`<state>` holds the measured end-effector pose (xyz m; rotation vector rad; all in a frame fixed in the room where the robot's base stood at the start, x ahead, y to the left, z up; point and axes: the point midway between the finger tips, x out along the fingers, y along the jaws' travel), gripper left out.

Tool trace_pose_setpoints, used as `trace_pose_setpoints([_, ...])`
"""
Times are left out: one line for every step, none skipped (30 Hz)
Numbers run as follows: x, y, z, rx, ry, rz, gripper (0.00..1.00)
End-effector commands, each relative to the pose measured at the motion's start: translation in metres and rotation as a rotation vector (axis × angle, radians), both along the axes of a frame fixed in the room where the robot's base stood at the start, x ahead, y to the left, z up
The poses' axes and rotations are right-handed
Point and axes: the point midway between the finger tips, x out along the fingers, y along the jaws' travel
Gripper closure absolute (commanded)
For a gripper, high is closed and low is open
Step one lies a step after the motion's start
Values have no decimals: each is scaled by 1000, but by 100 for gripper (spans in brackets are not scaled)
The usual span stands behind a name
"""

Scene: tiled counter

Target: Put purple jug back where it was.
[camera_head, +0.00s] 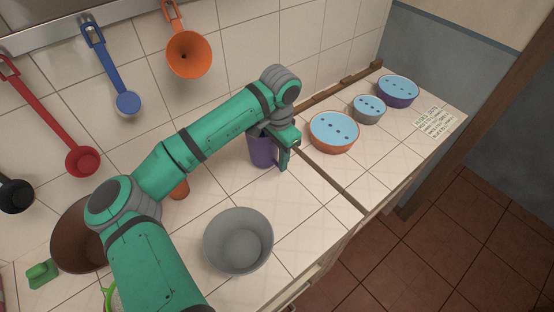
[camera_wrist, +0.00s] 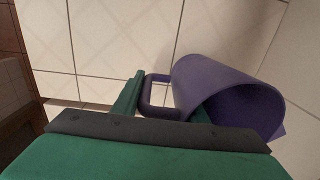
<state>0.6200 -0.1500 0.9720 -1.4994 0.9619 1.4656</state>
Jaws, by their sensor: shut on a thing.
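The purple jug (camera_head: 263,150) is at the middle of the counter in the head view, partly hidden behind my gripper and forearm. My gripper (camera_head: 284,152) is at the jug's right side. In the wrist view the jug (camera_wrist: 222,90) shows its purple body and a squared handle on its left. My gripper (camera_wrist: 168,104) is shut on the jug at its handle side, with one green finger outside the handle and another partly hidden by the jug. I cannot tell whether the jug's base touches the counter.
A grey bowl (camera_head: 238,241) stands in front of the jug. A brown bowl (camera_head: 80,236) is at the left, partly behind my arm. Orange (camera_head: 334,132), grey (camera_head: 369,109) and purple (camera_head: 398,91) bowls with blue contents stand right, beyond a wooden strip (camera_head: 330,180). Ladles and a funnel hang on the wall.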

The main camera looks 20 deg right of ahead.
Motion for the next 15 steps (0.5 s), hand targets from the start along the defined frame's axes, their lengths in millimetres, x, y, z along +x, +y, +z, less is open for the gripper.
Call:
trace_pose_setpoints([0,1,-7,1,-1,0,95])
trace_pose_setpoints([0,0,-10,0,-1,0,95])
trace_pose_setpoints([0,0,-13,1,-1,0,95])
trace_pose_setpoints([0,0,-15,0,-1,0,95])
trace_pose_setpoints([0,0,-16,0,-1,0,95])
trace_pose_setpoints([0,0,-17,-1,-1,0,95])
trace_pose_setpoints([0,0,-17,-1,-1,0,95])
trace_pose_setpoints([0,0,-17,-1,-1,0,95])
trace_pose_setpoints([0,0,-17,-1,-1,0,95])
trace_pose_setpoints([0,0,-17,-1,-1,0,95])
trace_pose_setpoints([0,0,-17,-1,-1,0,95])
trace_pose_setpoints([0,0,-17,-1,-1,0,95])
trace_pose_setpoints([0,0,-17,-1,0,0,95])
trace_pose_setpoints([0,0,-18,-1,0,0,95])
trace_pose_setpoints([-1,0,-19,-1,1,0,95])
